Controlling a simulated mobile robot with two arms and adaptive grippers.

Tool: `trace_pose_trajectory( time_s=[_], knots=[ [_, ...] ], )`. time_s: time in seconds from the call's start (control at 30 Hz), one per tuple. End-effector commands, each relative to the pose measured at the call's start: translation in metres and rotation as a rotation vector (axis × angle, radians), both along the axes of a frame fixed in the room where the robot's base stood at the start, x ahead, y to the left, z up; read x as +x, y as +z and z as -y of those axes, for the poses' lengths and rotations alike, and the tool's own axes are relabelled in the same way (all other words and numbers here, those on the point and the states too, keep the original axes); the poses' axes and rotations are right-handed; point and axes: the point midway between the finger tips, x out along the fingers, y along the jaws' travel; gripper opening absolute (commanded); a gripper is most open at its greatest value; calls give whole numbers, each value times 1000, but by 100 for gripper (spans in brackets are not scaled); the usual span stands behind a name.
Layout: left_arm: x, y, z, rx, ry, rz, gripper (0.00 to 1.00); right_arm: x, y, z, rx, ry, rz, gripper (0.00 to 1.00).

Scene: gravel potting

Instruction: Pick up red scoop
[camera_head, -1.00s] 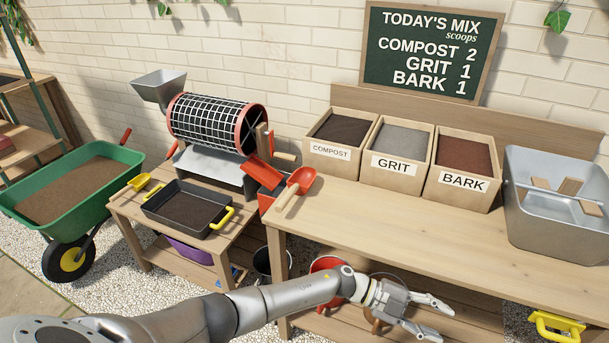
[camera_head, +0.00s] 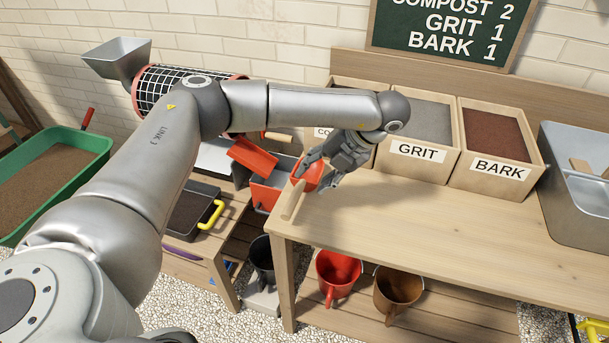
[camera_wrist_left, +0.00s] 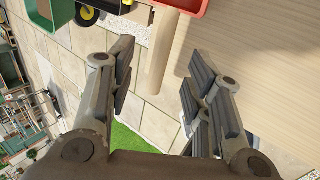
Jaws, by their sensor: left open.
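The red scoop (camera_head: 308,174) lies at the left end of the potting bench, its wooden handle (camera_head: 291,203) pointing toward the bench's front edge. My left gripper (camera_head: 316,180) is open and empty over the scoop's bowl, partly covering it. In the left wrist view, the wooden handle (camera_wrist_left: 163,48) appears between the two spread fingers (camera_wrist_left: 161,62), and part of the red bowl (camera_wrist_left: 187,4) shows at the top edge. I cannot tell how far the fingers are from the handle. My right gripper is not in view.
The compost, grit (camera_head: 415,130) and bark (camera_head: 497,145) boxes stand behind, the compost box partly hidden by my arm. A metal tub (camera_head: 575,215) is at right. Red (camera_head: 338,275) and brown (camera_head: 398,291) buckets sit below. The bench's front middle is clear.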

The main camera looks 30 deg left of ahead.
Motion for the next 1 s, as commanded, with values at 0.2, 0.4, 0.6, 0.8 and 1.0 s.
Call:
trace_pose_trajectory(
  time_s=[0.2, 0.4, 0.6, 0.8, 1.0],
  knots=[
    [-6, -30, -18, -2, 0, -5, 46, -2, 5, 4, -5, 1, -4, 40],
    [-9, -42, -26, -3, -1, -5, 46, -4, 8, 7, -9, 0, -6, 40],
    [-19, -66, -38, -4, -2, -8, 46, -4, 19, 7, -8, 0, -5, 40],
    [-20, -83, -48, -5, -1, -5, 46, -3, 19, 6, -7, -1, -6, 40],
    [-20, -84, -48, -6, -1, -4, 46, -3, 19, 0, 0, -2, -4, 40]
  ],
)
